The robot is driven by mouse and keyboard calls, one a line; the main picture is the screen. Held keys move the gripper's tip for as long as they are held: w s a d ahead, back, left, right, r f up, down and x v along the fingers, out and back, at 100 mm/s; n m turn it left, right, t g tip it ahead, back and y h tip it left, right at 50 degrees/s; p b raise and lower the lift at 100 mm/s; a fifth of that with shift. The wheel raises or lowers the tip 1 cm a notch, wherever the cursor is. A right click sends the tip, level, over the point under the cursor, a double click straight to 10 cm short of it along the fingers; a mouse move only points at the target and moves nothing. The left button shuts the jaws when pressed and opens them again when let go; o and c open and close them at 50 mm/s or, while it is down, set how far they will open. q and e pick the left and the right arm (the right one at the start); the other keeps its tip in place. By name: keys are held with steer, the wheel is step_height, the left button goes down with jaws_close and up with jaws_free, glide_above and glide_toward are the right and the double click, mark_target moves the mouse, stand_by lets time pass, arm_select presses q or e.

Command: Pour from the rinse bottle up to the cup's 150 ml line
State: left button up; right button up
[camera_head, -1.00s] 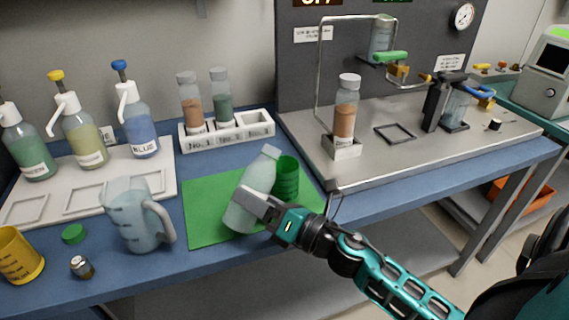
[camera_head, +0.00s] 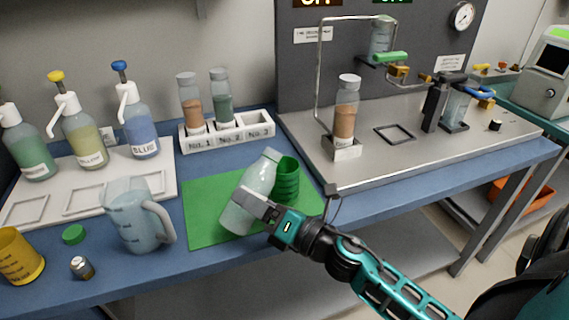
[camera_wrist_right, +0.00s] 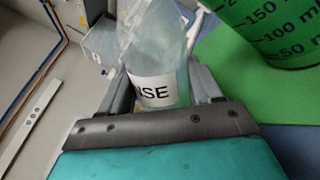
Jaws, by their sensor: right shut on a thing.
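The rinse bottle (camera_head: 262,175) is a clear, pale bottle, tilted with its top leaning right toward the cup. My right gripper (camera_head: 254,203) is shut on its body over the green mat (camera_head: 201,205). In the right wrist view the bottle (camera_wrist_right: 152,50) stands between the fingers (camera_wrist_right: 160,92), with a label ending in "SE". The green cup (camera_head: 287,181) stands upright on the mat just right of the bottle's mouth. The right wrist view shows dark marks for 50, 100 and 150 ml on the cup (camera_wrist_right: 275,25). The liquid level inside the cup is hidden. My left gripper does not show.
A clear jug (camera_head: 135,220), green cap (camera_head: 74,233) and yellow cup (camera_head: 18,255) are at the left. Pump bottles stand on a white tray (camera_head: 165,184) behind. A rack (camera_head: 228,138) with two vials is behind the mat. A metal platform (camera_head: 420,150) lies right.

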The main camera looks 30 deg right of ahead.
mark_target(249, 181)
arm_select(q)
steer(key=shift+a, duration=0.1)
arm_select(e)
steer(key=shift+s+a+r+m, duration=0.1)
steer(key=shift+a+r+m, duration=0.15)
steer(key=shift+m, duration=0.25)
arm_select(q)
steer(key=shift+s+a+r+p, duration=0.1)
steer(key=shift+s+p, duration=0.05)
steer(key=shift+p, duration=0.4)
arm_select(e)
steer(key=shift+a+r+m, duration=0.1)
steer(key=shift+r+m, duration=0.2)
steer(key=shift+m, duration=0.2)
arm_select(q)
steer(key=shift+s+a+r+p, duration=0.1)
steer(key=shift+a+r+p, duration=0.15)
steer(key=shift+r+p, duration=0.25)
arm_select(e)
steer(key=shift+s+a+r+m+t, duration=0.1)
steer(key=shift+a+r+m+t, duration=0.15)
steer(key=shift+r+m, duration=0.4)
arm_select(q)
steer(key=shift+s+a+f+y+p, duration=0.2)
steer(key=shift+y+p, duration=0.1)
steer(key=shift+p, duration=0.1)
arm_select(e)
steer(key=shift+r+m, duration=0.2)
steer(key=shift+m, duration=0.25)
